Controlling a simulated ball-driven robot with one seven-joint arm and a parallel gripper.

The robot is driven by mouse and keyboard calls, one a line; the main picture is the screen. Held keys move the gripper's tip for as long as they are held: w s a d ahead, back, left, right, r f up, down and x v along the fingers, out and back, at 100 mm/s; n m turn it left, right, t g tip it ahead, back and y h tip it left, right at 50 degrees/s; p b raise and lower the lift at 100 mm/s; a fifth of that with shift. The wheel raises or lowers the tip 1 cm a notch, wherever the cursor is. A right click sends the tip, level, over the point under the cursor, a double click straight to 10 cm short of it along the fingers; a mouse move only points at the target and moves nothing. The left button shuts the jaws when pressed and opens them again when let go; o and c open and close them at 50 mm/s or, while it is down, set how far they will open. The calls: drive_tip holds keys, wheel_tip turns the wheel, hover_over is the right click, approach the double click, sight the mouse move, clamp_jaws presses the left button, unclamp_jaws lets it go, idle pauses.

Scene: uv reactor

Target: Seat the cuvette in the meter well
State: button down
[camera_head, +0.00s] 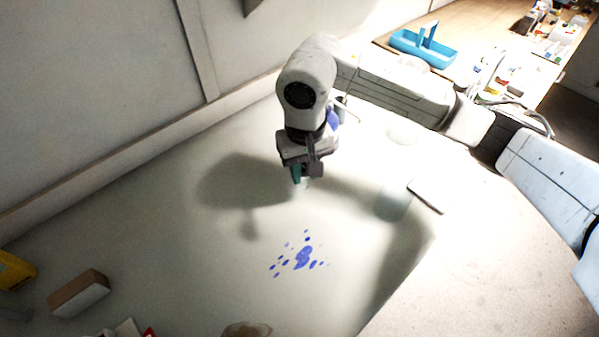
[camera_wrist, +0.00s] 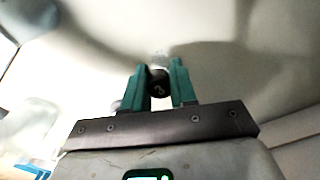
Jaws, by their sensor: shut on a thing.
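My gripper (camera_head: 303,174) is above the pale bench top, pointing down. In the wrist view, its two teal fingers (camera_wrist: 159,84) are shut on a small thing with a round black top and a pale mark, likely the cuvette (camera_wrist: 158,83). A clear part shows just beyond the black top. In the head view, the held thing is mostly hidden by the fingers, with only a faint clear bit below them. I cannot make out the meter or its well in either view.
A blue splatter (camera_head: 303,258) lies on the bench in front of my gripper. A clear beaker (camera_head: 393,204) and a flat pale slab (camera_head: 427,196) are to the right. A brown-and-white box (camera_head: 79,293) is front left. A blue caddy (camera_head: 424,48) stands on the far wooden bench.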

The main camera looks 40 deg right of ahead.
drive_tip(key=shift+w+d+f, duration=0.1)
drive_tip(key=shift+w+f, duration=0.65)
drive_tip(key=shift+f, duration=0.1)
wheel_tip(320, 180, down, 2)
drive_tip(key=shift+f+p, duration=0.2)
drive_tip(key=shift+p, duration=0.7)
drive_tip(key=shift+f, duration=0.35)
drive_tip(key=shift+f, duration=0.2)
drive_tip(key=c, duration=0.9)
unclamp_jaws()
drive_tip(key=shift+r, duration=0.1)
